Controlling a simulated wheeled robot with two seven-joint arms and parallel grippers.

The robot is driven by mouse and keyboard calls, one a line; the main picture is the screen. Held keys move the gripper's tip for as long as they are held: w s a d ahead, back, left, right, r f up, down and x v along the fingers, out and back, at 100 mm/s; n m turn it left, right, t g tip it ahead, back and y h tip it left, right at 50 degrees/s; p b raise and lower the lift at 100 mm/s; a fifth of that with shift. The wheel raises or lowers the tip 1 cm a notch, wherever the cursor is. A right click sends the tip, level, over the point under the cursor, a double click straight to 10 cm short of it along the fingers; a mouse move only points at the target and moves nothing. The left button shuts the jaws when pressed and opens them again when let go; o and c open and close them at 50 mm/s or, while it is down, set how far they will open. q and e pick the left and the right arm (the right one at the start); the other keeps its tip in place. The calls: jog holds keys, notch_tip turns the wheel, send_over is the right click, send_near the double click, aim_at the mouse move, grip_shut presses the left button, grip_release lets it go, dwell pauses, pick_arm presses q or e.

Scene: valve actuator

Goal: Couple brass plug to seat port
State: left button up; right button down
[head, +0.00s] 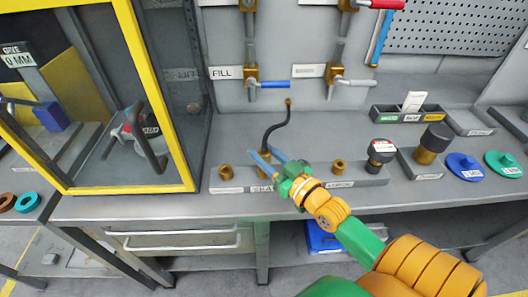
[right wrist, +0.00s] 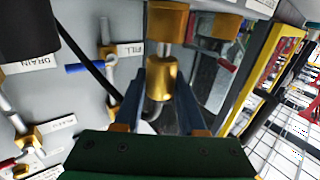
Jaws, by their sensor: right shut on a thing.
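My right gripper (head: 267,160) reaches from the lower right to the middle of the low grey block (head: 304,183) on the bench. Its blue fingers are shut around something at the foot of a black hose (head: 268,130). In the right wrist view a brass fitting, apparently the brass plug (right wrist: 162,76), shows between the fingers. The hose rises in a curve to a small brass end (head: 288,102). A partly covered label on the block's front is near the gripper; any port there is hidden. Brass ports stand at the block's left (head: 226,172) and right (head: 339,167). My left gripper is not in view.
A yellow-framed cabinet (head: 187,165) stands close at the left. Valves with a blue handle (head: 274,85) and a grey handle (head: 357,82) project from the back panel.

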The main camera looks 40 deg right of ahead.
jog(key=shift+f+b, duration=0.55)
jog(key=shift+f, duration=0.3)
jog(key=shift+c, duration=2)
grip_release()
jog(key=s, duration=0.4)
jog(key=s+b, duration=0.1)
jog(key=s, duration=0.1)
jog(key=shift+s+d+f, duration=0.1)
jog(key=shift+s+d, duration=0.2)
jog(key=shift+s, duration=0.25)
